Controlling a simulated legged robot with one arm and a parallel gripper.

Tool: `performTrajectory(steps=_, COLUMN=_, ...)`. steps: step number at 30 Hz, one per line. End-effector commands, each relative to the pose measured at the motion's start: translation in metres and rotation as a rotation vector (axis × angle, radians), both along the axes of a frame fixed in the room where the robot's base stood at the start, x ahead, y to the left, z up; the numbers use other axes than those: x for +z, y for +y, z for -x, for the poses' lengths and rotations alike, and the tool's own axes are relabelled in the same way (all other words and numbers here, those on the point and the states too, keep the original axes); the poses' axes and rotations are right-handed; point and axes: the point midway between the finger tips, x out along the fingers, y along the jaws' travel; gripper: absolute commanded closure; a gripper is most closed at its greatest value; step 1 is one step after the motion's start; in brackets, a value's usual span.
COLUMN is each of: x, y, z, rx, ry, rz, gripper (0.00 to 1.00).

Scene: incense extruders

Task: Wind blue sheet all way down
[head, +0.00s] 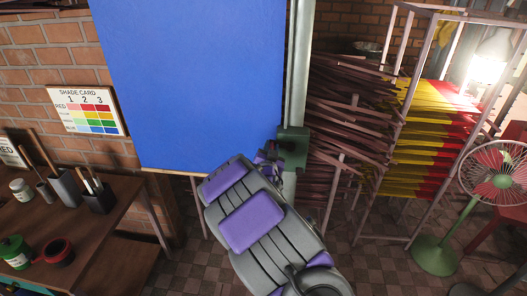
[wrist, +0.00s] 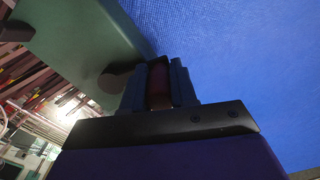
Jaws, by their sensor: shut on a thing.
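The blue sheet (head: 190,80) hangs flat and fills the upper middle of the head view, with a thin pale bar at its lower edge. It also fills the right of the wrist view (wrist: 245,70). A green winder box (head: 293,137) is on a pale post at the sheet's right edge; a green plate of it shows in the wrist view (wrist: 80,35). My gripper (head: 272,150) is at this box, in front of the sheet's lower right part. In the wrist view my gripper (wrist: 160,88) is shut on a dark reddish handle (wrist: 158,82). The crank arm is mostly hidden.
A shade card (head: 83,111) hangs on the brick wall at left. A dark workbench (head: 125,195) holds jars and brush pots. Racks of brown, yellow and red sticks (head: 420,140) stand at right, with a fan (head: 497,172) beside them. Checkered floor shows between.

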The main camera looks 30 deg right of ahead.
Motion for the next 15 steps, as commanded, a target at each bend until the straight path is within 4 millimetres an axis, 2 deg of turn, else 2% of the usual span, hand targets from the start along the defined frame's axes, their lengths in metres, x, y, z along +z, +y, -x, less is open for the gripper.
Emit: performTrajectory(steps=15, x=0.025, y=-0.008, z=0.004, rx=0.005, ry=-0.215, rz=-0.305, gripper=1.00)
